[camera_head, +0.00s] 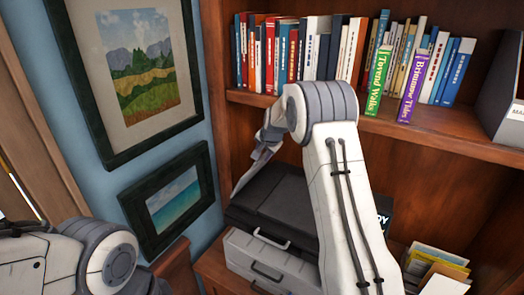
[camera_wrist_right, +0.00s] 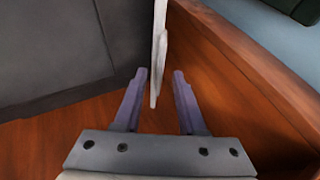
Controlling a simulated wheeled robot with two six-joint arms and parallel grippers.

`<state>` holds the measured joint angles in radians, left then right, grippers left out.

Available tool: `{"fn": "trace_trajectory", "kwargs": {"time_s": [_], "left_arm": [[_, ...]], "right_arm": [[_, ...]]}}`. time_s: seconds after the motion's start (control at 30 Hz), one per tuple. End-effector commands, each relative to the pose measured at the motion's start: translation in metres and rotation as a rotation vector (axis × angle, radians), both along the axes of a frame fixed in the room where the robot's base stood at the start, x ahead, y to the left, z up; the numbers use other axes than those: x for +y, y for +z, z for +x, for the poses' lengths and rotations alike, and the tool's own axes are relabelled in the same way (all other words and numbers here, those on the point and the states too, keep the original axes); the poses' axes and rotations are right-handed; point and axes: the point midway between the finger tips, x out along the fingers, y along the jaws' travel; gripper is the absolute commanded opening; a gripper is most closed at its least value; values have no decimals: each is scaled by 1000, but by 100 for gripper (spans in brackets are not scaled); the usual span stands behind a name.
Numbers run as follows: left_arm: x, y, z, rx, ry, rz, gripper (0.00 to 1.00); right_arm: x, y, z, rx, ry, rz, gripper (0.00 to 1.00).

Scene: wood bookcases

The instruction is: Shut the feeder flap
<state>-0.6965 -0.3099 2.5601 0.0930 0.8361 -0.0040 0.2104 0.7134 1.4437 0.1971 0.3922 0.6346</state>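The feeder flap shows as a thin pale panel (camera_head: 248,178) standing tilted up at the left side of the dark-topped printer (camera_head: 285,200). In the right wrist view the flap (camera_wrist_right: 159,55) is seen nearly edge-on. My right gripper (camera_wrist_right: 157,90) is open, with its two purple-grey fingers on either side of the flap's lower end. A gap shows between the flap and each finger. In the head view my right gripper reaches down at the printer's left, and its fingertips are hard to make out. Only part of my left arm shows at lower left; its gripper is out of view.
The printer has grey drawers (camera_head: 270,262) in front and sits inside a wood bookcase (camera_head: 435,190). A shelf of books (camera_head: 300,50) is above it. Papers (camera_head: 437,262) lie at right. A blue wall with framed pictures (camera_head: 170,198) is close on the left.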

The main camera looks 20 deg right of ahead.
Motion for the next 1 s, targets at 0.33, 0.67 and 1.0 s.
{"fn": "trace_trajectory", "kwargs": {"time_s": [0.33, 0.67, 1.0], "left_arm": [[0, 7, 0, 0, 1, 0, 0], [0, 7, 0, 0, 1, 0, 0], [0, 7, 0, 0, 1, 0, 0]], "right_arm": [[0, -12, 8, -1, 1, 0, 40], [-1, -12, 8, 0, 1, -1, 0], [0, -11, 8, -1, 1, 0, 0]]}}
